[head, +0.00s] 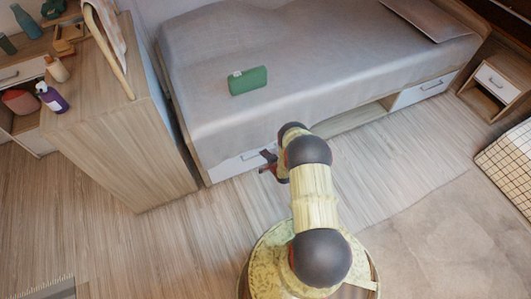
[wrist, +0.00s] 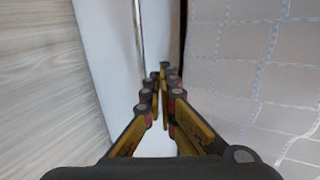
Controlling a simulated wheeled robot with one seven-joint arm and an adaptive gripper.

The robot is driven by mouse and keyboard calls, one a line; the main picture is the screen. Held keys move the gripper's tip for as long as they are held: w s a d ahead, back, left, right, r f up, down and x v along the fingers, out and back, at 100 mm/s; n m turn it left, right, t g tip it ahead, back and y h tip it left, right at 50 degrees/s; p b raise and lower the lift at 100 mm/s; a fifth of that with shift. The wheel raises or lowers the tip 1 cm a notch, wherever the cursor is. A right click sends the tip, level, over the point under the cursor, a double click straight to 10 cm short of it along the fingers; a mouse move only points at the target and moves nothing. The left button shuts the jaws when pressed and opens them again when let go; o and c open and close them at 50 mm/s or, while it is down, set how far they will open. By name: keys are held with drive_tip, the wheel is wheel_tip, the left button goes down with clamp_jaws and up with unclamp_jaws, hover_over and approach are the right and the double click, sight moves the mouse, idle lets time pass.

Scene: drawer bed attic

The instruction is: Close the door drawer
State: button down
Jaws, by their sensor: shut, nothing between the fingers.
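The bed's left drawer (head: 233,166) has a white front under the mattress, partly hidden behind my arm and gripper. Whether it stands out from the bed frame is hard to tell. In the wrist view its white front (wrist: 104,45) runs away from me, with a thin metal handle (wrist: 138,35) along it. My gripper (head: 268,165) is at the right part of this front, low beside the bed. In the wrist view my gripper (wrist: 163,85) is shut and empty, its fingers pointing along the white front close to the handle. Contact cannot be told.
An open compartment (head: 355,118) and another white drawer (head: 422,91) lie to the right. A wooden cabinet (head: 125,130) stands close on the left. The floor (head: 420,165) to the right is clear.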

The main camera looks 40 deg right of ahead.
drive_tip(key=p+v, duration=0.4)
drive_tip(key=v, duration=0.6)
drive_tip(key=shift+s+a, duration=0.1)
